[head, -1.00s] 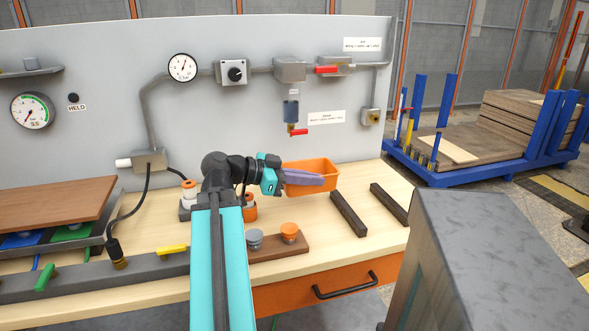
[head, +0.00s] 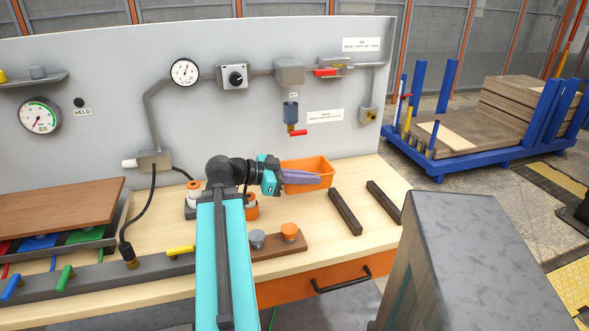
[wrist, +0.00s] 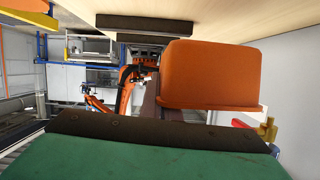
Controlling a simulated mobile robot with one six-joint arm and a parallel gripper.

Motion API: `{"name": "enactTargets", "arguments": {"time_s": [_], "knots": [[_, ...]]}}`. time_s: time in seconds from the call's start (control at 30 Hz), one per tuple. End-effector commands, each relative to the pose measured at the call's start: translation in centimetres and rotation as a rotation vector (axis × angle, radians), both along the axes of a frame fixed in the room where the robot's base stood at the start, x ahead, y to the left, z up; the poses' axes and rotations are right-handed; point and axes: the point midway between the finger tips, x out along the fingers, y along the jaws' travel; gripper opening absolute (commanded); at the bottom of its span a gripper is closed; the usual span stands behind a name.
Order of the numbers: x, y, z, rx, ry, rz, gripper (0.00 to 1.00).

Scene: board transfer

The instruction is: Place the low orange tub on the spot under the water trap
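The low orange tub (head: 318,166) stands upright on the bench close to the back panel. The water trap (head: 291,111) hangs on the panel above and a little left of the tub, with a red handle at its lower end. My gripper (head: 318,179) points right, and its purple fingers lie across the tub's near side. In the wrist view the tub (wrist: 210,75) appears upside down, close beside a dark finger. I cannot tell whether the fingers touch the tub or grip its wall. No marked spot under the trap is visible.
Two dark bars (head: 344,212) lie on the bench right of the tub. A brown block with grey and orange knobs (head: 289,231) is in front. An orange-capped part stands behind my arm. A grey box-like surface (head: 450,260) fills the lower right.

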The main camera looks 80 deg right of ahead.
Motion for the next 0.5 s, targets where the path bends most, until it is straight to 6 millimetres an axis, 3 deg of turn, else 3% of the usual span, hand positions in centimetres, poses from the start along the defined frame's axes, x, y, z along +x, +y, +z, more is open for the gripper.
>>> {"name": "enactTargets", "arguments": {"time_s": [0.5], "knots": [[2.5, -5.3, 0.1, 0.000, 0.000, 0.002, 0.00]]}}
